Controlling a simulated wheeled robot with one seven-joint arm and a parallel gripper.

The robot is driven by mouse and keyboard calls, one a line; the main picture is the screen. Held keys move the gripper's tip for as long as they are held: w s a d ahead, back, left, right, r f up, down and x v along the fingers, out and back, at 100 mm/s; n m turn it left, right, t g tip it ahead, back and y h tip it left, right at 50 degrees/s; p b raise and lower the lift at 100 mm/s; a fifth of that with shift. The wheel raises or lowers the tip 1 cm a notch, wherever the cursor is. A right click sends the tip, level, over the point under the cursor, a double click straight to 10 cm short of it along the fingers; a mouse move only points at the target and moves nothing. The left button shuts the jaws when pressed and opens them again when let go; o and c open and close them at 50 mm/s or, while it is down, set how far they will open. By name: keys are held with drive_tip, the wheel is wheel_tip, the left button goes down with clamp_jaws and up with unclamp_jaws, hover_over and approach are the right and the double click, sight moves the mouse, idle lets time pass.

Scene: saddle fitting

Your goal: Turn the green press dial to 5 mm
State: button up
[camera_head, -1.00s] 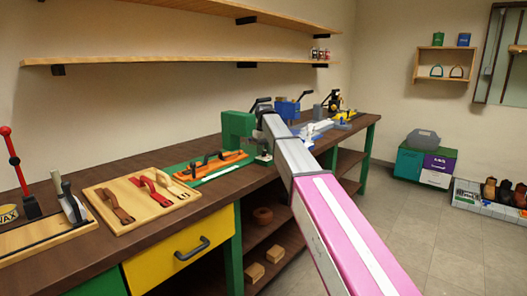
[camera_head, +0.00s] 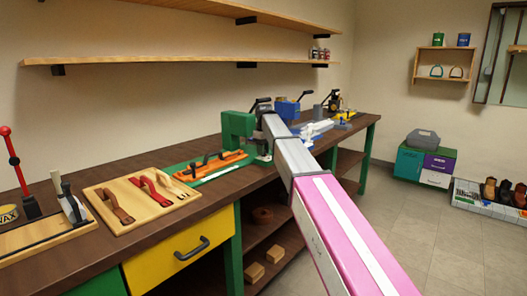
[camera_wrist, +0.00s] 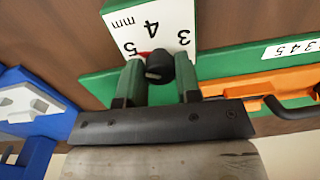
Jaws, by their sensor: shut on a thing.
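The green press (camera_head: 238,128) stands on the workbench in the head view, just left of the end of my arm. In the wrist view its white scale plate (camera_wrist: 172,14) shows upside down, with the marks 3, 4, 5 and "mm". The black dial knob (camera_wrist: 159,66) sits below the marks, with a red pointer (camera_wrist: 146,55) on the side towards the 4 and 5. The exact reading is hard to tell. My gripper (camera_wrist: 160,84) is shut on the knob, one green finger on each side. The fingers are not clear in the head view.
An orange clamp (camera_wrist: 262,90) on a green base lies right of the dial in the wrist view; a blue fixture (camera_wrist: 60,121) is on the left. On the bench in the head view are a wooden board (camera_head: 100,190) with straps and a blue machine (camera_head: 287,110).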

drive_tip(key=o, duration=0.9)
wheel_tip(320, 180, up, 11)
drive_tip(key=shift+w+d+f, duration=0.1)
drive_tip(key=shift+w, duration=0.05)
